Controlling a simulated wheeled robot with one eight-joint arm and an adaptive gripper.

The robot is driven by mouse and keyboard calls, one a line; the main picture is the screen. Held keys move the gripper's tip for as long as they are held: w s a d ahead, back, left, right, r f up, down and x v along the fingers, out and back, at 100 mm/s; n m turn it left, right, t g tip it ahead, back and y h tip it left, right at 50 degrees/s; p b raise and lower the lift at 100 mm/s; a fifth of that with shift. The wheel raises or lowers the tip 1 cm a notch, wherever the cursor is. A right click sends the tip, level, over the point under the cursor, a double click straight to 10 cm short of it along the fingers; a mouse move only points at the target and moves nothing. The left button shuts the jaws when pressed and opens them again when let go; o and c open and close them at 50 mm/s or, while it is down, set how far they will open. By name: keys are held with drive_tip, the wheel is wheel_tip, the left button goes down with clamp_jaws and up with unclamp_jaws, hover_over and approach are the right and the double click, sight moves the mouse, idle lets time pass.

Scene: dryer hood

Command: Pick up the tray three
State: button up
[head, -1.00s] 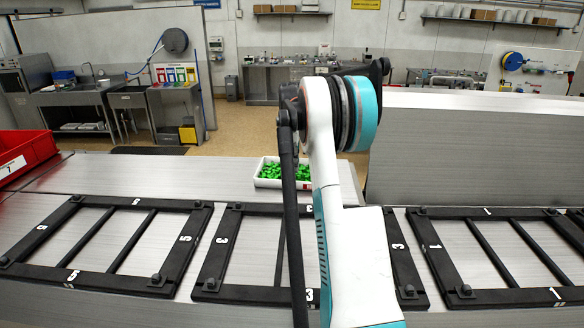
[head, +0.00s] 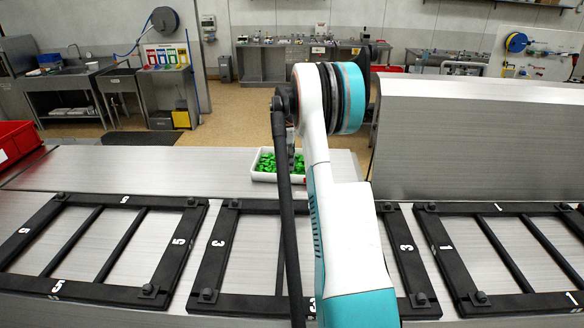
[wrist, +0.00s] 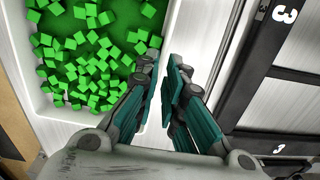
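A white tray (head: 262,177) full of green cubes (head: 268,163) stands on the metal bench in the head view, left of my arm. It also shows at upper left in the wrist view, as a white rim (wrist: 76,117) around green cubes (wrist: 90,60). No number is readable on it. My gripper (wrist: 163,70) is at its right rim in the wrist view, teal fingers close together with a narrow pale gap. Whether they touch or clamp the rim is unclear. My arm hides the gripper in the head view. A black frame marked 3 (head: 214,250) lies in front, partly behind my arm.
Black frames marked 5 (head: 172,252) and 1 (head: 437,250) lie either side. A red bin (head: 18,138) is at far left. A tall metal housing (head: 470,140) rises at right. Bare bench (head: 130,168) lies left of the tray.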

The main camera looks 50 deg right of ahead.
sight(289, 183)
drive_tip(key=shift+s+f+p, duration=0.15)
drive_tip(key=shift+f+p, duration=0.15)
drive_tip(key=shift+f, duration=1.3)
drive_tip(key=shift+s+f+p, duration=0.15)
drive_tip(key=shift+f+p, duration=0.15)
drive_tip(key=shift+f, duration=1.25)
clamp_jaws()
